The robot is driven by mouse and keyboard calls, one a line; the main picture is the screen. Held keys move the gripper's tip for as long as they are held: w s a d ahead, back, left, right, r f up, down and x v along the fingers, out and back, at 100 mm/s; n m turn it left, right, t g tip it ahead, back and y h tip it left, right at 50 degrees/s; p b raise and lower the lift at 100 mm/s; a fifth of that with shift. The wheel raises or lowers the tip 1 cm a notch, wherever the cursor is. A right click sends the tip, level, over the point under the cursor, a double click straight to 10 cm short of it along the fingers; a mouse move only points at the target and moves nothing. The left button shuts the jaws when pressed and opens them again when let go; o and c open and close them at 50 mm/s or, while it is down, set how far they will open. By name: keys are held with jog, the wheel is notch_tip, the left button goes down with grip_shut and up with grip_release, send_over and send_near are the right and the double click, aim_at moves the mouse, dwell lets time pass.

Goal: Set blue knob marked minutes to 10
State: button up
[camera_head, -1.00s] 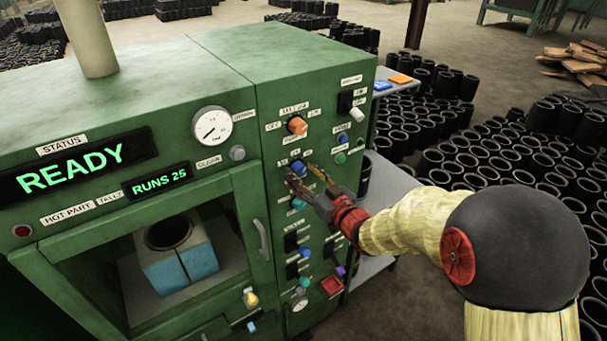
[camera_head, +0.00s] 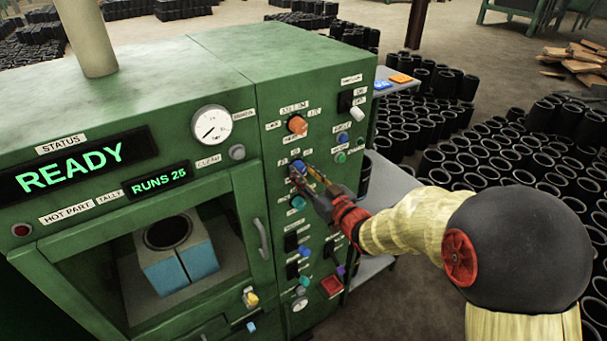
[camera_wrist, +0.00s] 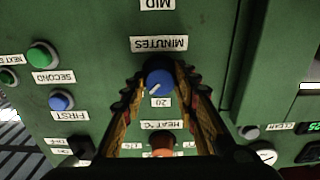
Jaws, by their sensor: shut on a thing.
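The blue knob (camera_head: 298,167) sits on the green control panel, below an orange knob. In the wrist view the blue knob (camera_wrist: 159,78) is between my two fingertips, beside an upside-down MINUTES label and a 20 mark. My gripper (camera_head: 305,174) reaches it from the right and is shut on it; my gripper also shows in the wrist view (camera_wrist: 157,84). The fingers cover part of the dial marks. I cannot read which mark the pointer faces.
The orange knob (camera_head: 297,125) is just above, and a teal knob (camera_head: 298,202) just below. Blue (camera_wrist: 61,101) and green (camera_wrist: 42,55) buttons are beside it in the wrist view. The display (camera_head: 75,168) reads READY. A grey table (camera_head: 390,185) stands behind my arm.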

jog(key=shift+f, duration=0.1)
jog(key=n+b, duration=0.4)
jog(key=b, duration=0.3)
jog(key=shift+f+n, duration=0.15)
jog(key=shift+n, duration=0.15)
jog(key=n+b, duration=0.4)
jog(key=b, duration=0.3)
jog(key=shift+n, duration=0.3)
jog(key=n+b, duration=0.5)
jog(key=b, duration=0.1)
jog(key=n+b, duration=0.3)
jog(key=shift+b, duration=0.3)
jog(key=shift+r+n, duration=0.2)
jog(key=shift+n, duration=0.2)
jog(key=o, duration=1.1)
jog(key=shift+o, duration=0.3)
